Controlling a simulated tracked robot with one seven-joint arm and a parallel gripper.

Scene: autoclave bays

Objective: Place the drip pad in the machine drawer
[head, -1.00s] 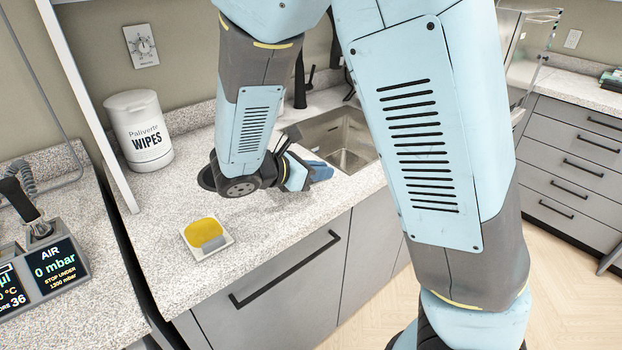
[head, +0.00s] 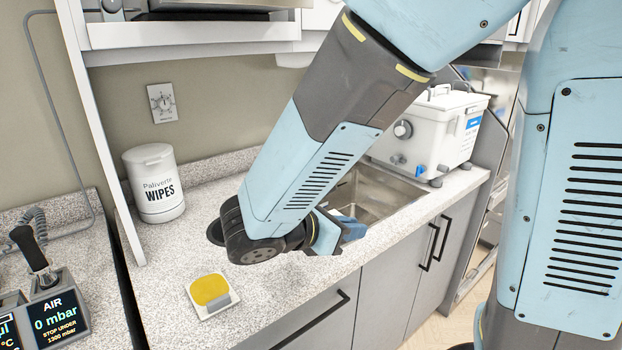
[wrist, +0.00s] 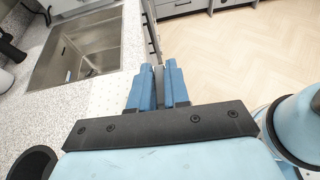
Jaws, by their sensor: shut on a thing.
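My gripper (head: 345,232) is low over the front part of the counter, just in front of the sink, seen from the side and partly hidden by my wrist. In the wrist view its two blue fingers (wrist: 164,88) are close together with a narrow gap. A thin pale dotted sheet (wrist: 106,93) shows beside and behind the left finger; it looks like the drip pad, held in the fingers, with most of it hidden. The head view does not show the pad clearly. I cannot make out an open machine drawer in either view.
A yellow pad in a white dish (head: 211,294) lies on the counter, left of my gripper. A wipes tub (head: 155,183) stands behind it. The sink (head: 372,194) and a white machine with a dial (head: 432,130) are at the right. Wood floor (wrist: 225,50) is open beyond the counter.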

